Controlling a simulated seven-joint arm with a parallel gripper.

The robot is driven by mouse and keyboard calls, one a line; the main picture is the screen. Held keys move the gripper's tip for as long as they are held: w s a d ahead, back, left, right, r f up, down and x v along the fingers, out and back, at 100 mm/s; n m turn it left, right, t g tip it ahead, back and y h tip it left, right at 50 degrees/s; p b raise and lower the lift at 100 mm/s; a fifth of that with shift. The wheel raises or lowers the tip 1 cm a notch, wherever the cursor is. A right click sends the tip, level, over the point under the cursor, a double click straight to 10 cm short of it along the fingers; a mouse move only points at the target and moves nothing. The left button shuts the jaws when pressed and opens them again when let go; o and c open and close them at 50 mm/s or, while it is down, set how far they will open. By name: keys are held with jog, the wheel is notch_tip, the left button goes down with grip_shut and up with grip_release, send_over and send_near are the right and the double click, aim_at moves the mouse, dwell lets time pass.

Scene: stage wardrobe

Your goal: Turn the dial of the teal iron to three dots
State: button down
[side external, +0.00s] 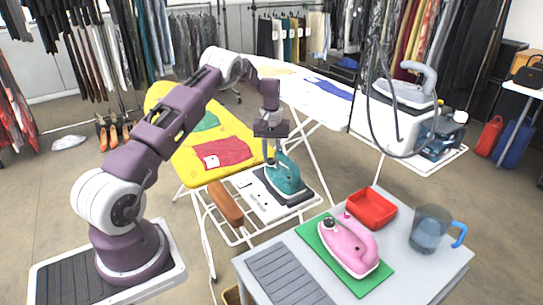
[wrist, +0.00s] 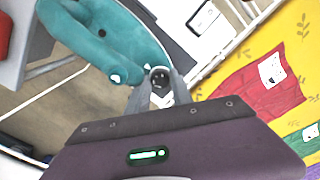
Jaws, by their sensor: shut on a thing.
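The teal iron (side external: 288,178) stands on a dark rest at the near end of the yellow ironing board. My gripper (side external: 268,150) reaches down to its top from above. In the wrist view the teal iron (wrist: 125,35) fills the upper left. There my gripper (wrist: 159,84) has its two fingers closed around a small dark round dial (wrist: 160,77) with a light rim, beside the iron's handle. The dots and the dial's setting are too small to read.
The yellow ironing board (side external: 165,125) carries a red cloth (side external: 222,153). A brown sleeve board (side external: 226,203) lies on the rack. On the grey table (side external: 405,275) are a pink iron (side external: 350,248) on a green mat, a red tray (side external: 371,208) and a jug (side external: 430,230).

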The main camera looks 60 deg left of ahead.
aim_at(271, 160)
jog(key=c, duration=1.1)
grip_release()
notch_tip(271, 160, up, 7)
jog(key=shift+r, duration=0.1)
